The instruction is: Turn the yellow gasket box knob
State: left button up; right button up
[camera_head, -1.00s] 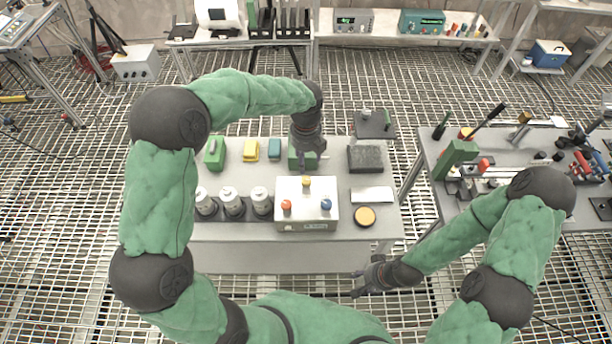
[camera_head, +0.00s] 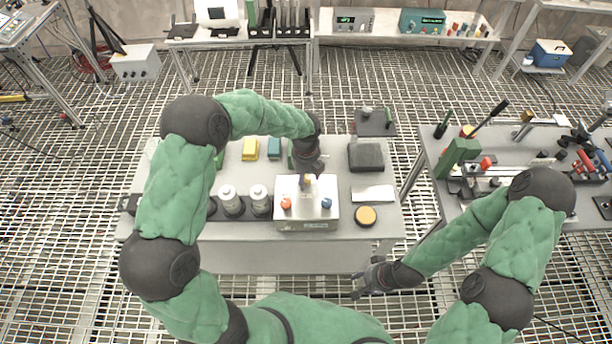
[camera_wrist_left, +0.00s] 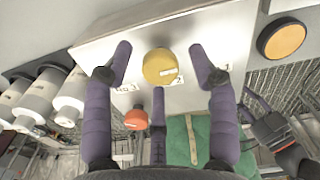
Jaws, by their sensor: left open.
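The white gasket box (camera_head: 305,214) stands on the middle table with an orange-red knob (camera_head: 286,203) at left and a blue knob (camera_head: 326,203) at right. The yellow knob (camera_wrist_left: 160,67) is round and sits between the spread fingers of my left gripper (camera_wrist_left: 160,75) in the left wrist view. That gripper is open; I see no finger clearly touching the knob. In the head view my left gripper (camera_head: 309,173) is over the back of the box and partly hides the yellow knob. My right gripper (camera_head: 358,284) is empty, fingers apart, off the table's front edge.
White canisters (camera_head: 231,203) stand left of the box. A yellow-orange disc (camera_head: 366,215), a white plate (camera_head: 372,193) and a dark block (camera_head: 366,156) lie to its right. A yellow block (camera_head: 250,148) and a teal block (camera_head: 274,148) are behind. A cluttered table (camera_head: 428,150) stands at right.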

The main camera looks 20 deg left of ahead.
pick_arm(q)
jog(key=c, duration=1.1)
jog(key=shift+c, duration=0.2)
jog(key=shift+n, duration=0.3)
